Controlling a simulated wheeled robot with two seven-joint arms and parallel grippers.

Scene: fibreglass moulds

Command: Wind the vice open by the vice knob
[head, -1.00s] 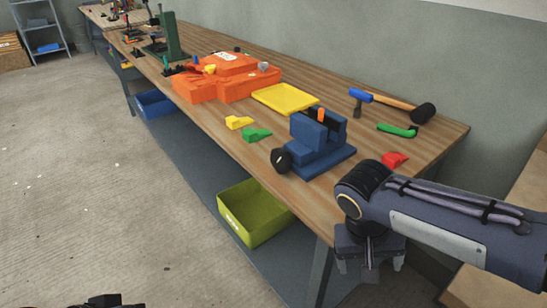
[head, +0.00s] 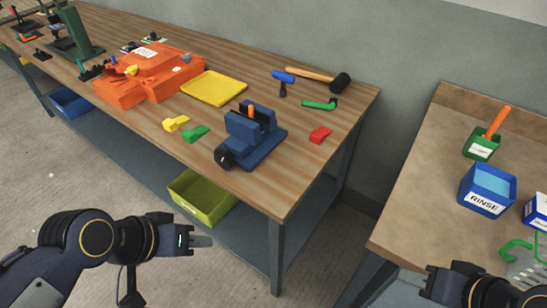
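The blue vice (head: 262,150) stands on the wooden bench near its front right corner. Its black vice knob (head: 225,159) faces the front edge of the bench. A small orange piece (head: 250,111) shows between the vice jaws; whether they grip it I cannot tell. My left gripper (head: 207,241) is in front of the bench, below and apart from the knob, pointing right; its finger gap is not clear. My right gripper (head: 428,282) is at the bottom right, far from the vice, seen only in part.
On the bench (head: 330,155) lie a yellow wedge (head: 176,123), green wedge (head: 195,133), red wedge (head: 320,135), yellow tray (head: 214,88), mallet (head: 340,82) and orange mould (head: 150,75). A green bin (head: 203,196) sits below. A second table (head: 420,185) holds a RINSE tub (head: 486,190).

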